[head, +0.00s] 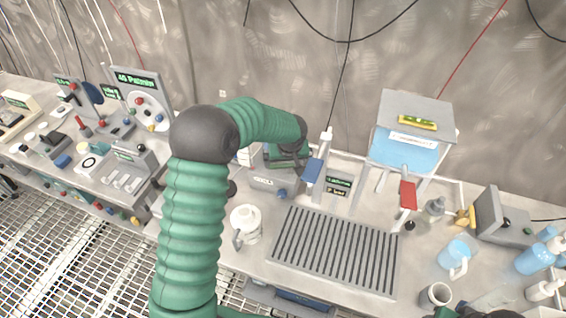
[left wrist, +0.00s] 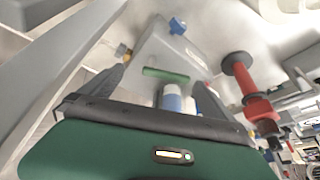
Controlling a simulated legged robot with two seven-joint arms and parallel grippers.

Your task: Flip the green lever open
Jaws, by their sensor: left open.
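My left gripper (head: 287,163) is mostly hidden behind my green arm in the head view, near a small grey box (head: 262,181) at the back of the bench. In the left wrist view its dark fingers (left wrist: 160,78) are spread apart. A short green bar (left wrist: 166,74), which looks like the green lever, lies across the face of the grey box (left wrist: 160,50), between and beyond the fingers. A blue and white cylinder (left wrist: 172,98) shows between the fingers, nearer to the palm. I cannot tell whether anything touches. My right gripper is not clearly seen.
A red handle with a grey disc (left wrist: 240,75) stands right of the fingers in the wrist view. In the head view a white jug (head: 246,222) and a slatted grate (head: 335,248) are in front. A stand with a red paddle (head: 408,194) is to the right.

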